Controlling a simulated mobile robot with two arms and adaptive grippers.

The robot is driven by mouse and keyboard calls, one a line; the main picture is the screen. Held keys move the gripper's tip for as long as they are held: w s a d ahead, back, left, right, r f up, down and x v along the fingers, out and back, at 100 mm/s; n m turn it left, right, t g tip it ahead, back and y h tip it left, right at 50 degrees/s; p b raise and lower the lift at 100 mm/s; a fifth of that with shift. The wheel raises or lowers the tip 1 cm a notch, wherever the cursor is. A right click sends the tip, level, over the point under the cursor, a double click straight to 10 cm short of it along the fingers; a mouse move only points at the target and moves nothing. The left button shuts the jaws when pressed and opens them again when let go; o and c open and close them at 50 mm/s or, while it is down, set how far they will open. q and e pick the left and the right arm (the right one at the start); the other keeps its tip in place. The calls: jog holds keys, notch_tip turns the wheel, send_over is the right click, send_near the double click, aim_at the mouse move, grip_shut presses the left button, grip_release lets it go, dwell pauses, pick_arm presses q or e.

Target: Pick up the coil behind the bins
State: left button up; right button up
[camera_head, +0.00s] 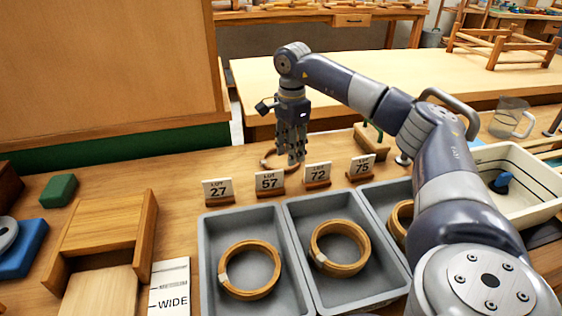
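A thin brown coil (265,161) lies on the bench behind the grey bins, near the "LOT 57" card (269,181). My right gripper (290,156) points down at this coil, and its fingers hide part of it. The fingers look close together, but I cannot tell whether they hold the coil. The left bin (206,265) and the middle bin (290,228) each hold a tan coil, the left coil (227,280) and the middle coil (315,240). A third bin (375,195) with a coil (397,222) is partly hidden by my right arm. My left gripper is out of view.
Cards "LOT 27" (217,189), "72" (317,173) and "75" (362,166) stand along the bins' back edge. A white tray (530,165) and a clear jug (508,120) are at right. A wooden stand (105,225) is at left.

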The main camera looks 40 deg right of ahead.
aim_at(291, 168)
notch_tip(291, 168, down, 5)
jog(key=shift+s+r+b, duration=0.15)
jog(key=shift+r+b, duration=0.05)
jog(key=shift+b, duration=0.1)
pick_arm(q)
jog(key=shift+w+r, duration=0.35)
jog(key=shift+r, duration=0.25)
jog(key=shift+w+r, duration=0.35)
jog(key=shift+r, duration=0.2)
pick_arm(e)
jog(key=shift+r, duration=0.1)
jog(key=shift+c, duration=0.5)
grip_shut()
